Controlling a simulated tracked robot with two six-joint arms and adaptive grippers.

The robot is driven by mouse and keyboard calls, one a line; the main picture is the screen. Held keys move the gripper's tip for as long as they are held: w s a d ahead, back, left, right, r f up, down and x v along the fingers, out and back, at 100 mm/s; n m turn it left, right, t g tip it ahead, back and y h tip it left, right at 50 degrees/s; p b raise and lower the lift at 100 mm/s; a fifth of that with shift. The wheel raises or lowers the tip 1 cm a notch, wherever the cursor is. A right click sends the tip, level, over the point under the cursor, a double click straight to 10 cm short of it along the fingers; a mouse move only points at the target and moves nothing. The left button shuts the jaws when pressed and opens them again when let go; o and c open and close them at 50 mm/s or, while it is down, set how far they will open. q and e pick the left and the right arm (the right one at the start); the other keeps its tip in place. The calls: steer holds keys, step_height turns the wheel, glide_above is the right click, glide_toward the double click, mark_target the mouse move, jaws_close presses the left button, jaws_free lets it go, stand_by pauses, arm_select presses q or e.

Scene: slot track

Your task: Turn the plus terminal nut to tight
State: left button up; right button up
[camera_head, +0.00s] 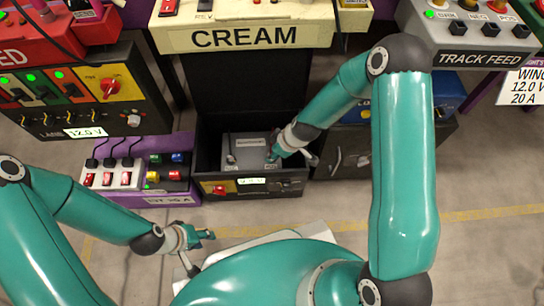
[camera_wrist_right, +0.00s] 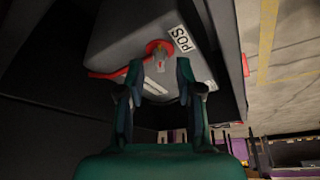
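A grey battery (camera_head: 246,141) sits in an open black box under the CREAM panel. In the right wrist view, the plus terminal nut (camera_wrist_right: 160,54) is a small brass-coloured piece on a red ring, beside a POS label (camera_wrist_right: 180,39) on the battery (camera_wrist_right: 120,44). My right gripper (camera_wrist_right: 160,68) is open, with its two fingertips apart on either side of the nut's lower end; contact cannot be told. In the head view my right gripper (camera_head: 274,152) reaches the battery's right side and hides the nut. My left gripper (camera_head: 205,236) is low, away from the battery; its opening is unclear.
The black box (camera_head: 250,187) has walls around the battery and a front panel with a red knob (camera_head: 218,189). A red cable (camera_wrist_right: 105,75) runs to the terminal. Switch panels stand left (camera_head: 128,178) and upper right (camera_head: 480,30).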

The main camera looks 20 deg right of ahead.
steer(key=shift+w+a+f, duration=0.15)
steer(key=shift+f, duration=0.3)
jaws_close()
steer(key=shift+a, duration=0.1)
